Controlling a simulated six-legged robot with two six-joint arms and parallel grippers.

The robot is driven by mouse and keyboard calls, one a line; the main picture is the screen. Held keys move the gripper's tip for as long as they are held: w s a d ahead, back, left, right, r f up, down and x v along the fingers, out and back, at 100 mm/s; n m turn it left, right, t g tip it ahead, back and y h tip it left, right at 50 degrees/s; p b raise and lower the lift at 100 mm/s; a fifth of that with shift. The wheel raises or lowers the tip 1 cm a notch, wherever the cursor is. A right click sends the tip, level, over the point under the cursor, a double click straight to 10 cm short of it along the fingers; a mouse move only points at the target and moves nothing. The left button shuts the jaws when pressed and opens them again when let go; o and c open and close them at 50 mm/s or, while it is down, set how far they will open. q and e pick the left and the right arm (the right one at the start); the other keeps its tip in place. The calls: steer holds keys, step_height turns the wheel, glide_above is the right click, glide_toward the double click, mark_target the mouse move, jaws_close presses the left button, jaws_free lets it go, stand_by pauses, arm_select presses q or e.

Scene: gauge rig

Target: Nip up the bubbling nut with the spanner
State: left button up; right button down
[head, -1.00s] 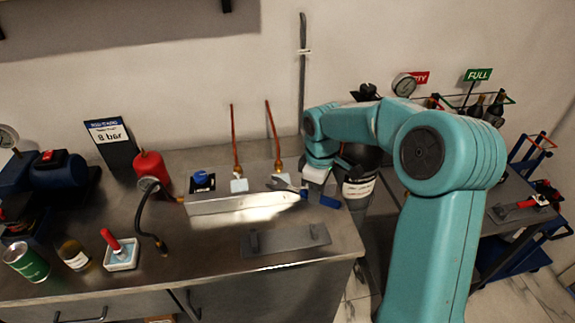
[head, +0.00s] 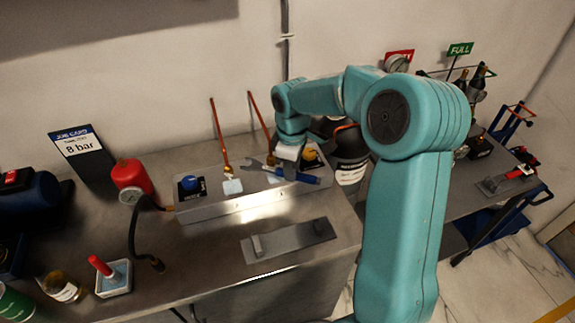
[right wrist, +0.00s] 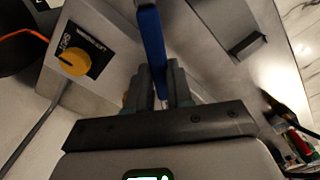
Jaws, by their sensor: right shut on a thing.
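My right gripper (head: 287,163) is shut on the spanner, which has a grey open jaw and a blue handle (head: 306,179). The spanner is above the sloped metal panel (head: 215,205), its jaw pointing left. The blue handle (right wrist: 152,45) stands between my fingers (right wrist: 164,88) in the right wrist view. Two brass fittings with red-brown pipes stand behind the panel. The left fitting (head: 227,169) is clear of the spanner; the right one is partly hidden near the jaw. I cannot tell which nut bubbles, or whether the jaw touches one. My left gripper is not in view.
The panel has a blue knob (head: 190,184) and a yellow knob (head: 309,155). A grey plate with upright lugs (head: 289,240) lies in front. A red canister (head: 132,177), hose and brush pot (head: 113,279) stand left. A dark cylinder (head: 349,168) stands close right.

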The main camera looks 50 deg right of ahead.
steer(key=shift+w+d+f, duration=0.15)
steer(key=shift+w+f, duration=0.3)
steer(key=shift+w+f+b, duration=0.1)
steer(key=shift+f+b, duration=0.2)
steer(key=shift+a+f+b, duration=0.2)
steer(key=shift+f+b, duration=0.15)
steer(key=shift+w+f+b, duration=0.3)
steer(key=shift+w+f, duration=0.05)
steer(key=shift+f, duration=0.25)
steer(key=shift+w+f+b, duration=0.25)
steer(key=shift+w+f, duration=0.1)
steer(key=shift+f, duration=0.25)
steer(key=shift+s+a+r, duration=0.1)
steer(key=shift+s+r, duration=0.05)
steer(key=shift+r, duration=0.05)
steer(key=shift+f, duration=0.15)
steer(key=shift+a+r, duration=0.15)
steer(key=shift+r, duration=0.25)
